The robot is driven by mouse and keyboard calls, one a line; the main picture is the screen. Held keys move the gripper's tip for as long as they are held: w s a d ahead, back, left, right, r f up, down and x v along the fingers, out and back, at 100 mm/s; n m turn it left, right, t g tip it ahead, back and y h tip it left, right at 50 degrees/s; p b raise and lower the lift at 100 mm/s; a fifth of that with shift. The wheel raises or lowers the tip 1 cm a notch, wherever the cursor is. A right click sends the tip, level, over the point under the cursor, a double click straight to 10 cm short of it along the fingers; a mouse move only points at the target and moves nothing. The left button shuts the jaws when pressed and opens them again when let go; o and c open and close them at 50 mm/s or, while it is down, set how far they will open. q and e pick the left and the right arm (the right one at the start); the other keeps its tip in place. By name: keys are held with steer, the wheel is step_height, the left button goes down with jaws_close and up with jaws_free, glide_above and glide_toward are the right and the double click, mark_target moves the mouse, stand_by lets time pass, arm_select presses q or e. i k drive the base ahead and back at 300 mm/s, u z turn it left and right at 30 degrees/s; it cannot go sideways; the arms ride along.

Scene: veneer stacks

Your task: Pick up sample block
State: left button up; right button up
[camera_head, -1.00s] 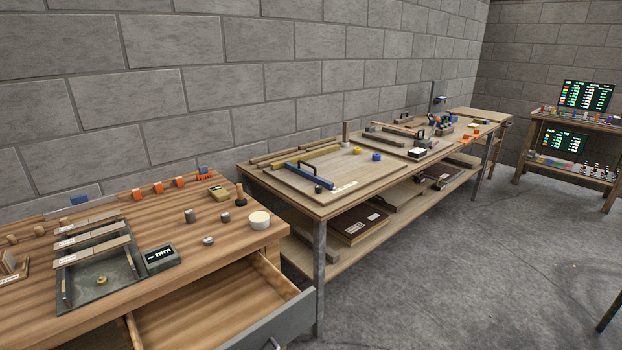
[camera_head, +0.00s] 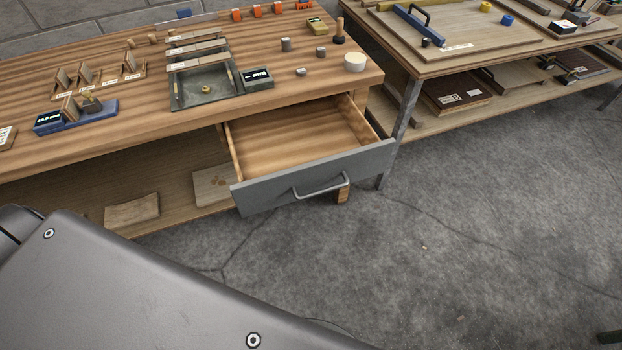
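No single thing is clearly marked as the sample block, and I cannot tell which piece it is. Small upright wooden pieces in labelled holders (camera_head: 131,66) stand at the left of the wooden bench (camera_head: 110,127). A blue device with a display (camera_head: 75,118) stands in front of them, with small pieces on it. On the lower shelf lie a wooden piece (camera_head: 132,210) and a pale board with darker spots (camera_head: 212,187). Neither gripper is in view.
An open, empty drawer (camera_head: 300,134) juts from the bench front, its grey face (camera_head: 315,178) over the floor. A dark display box (camera_head: 257,77), small grey cylinders (camera_head: 286,44) and a pale round piece (camera_head: 355,62) stand above it.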

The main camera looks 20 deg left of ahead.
mark_target(71, 108)
steer(key=u, duration=3.35)
steer(key=i, duration=0.4)
steer(key=z, duration=2.75)
